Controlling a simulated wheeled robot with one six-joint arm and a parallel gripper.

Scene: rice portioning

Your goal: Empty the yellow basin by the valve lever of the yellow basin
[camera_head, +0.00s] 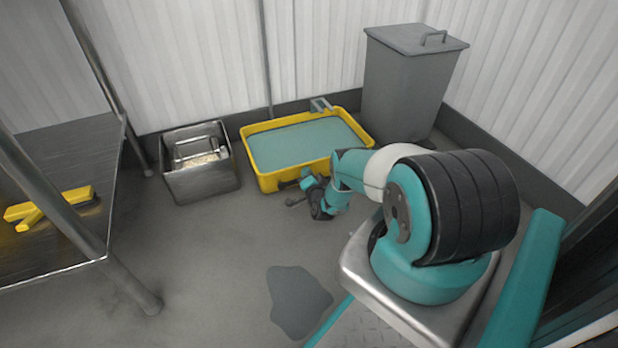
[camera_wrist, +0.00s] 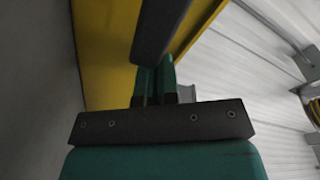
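The yellow basin (camera_head: 268,183) stands on the floor by the back wall and holds grey-green liquid (camera_head: 305,142). Its yellow wall also fills the upper left of the wrist view (camera_wrist: 100,45). My gripper (camera_head: 305,200) is low at the basin's front side. In the wrist view, my gripper's two teal fingers (camera_wrist: 155,82) are close together, with a narrow gap at their base. A dark bar (camera_wrist: 160,25), which may be the valve lever, crosses in front of their tips and hides them. I cannot tell whether the fingers grip it.
A steel container (camera_head: 203,185) stands left of the basin, and a grey lidded bin (camera_head: 408,90) stands behind it to the right. A steel table (camera_head: 60,250) with yellow objects (camera_head: 48,207) is at left. A dark wet patch (camera_head: 298,300) lies on the open floor.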

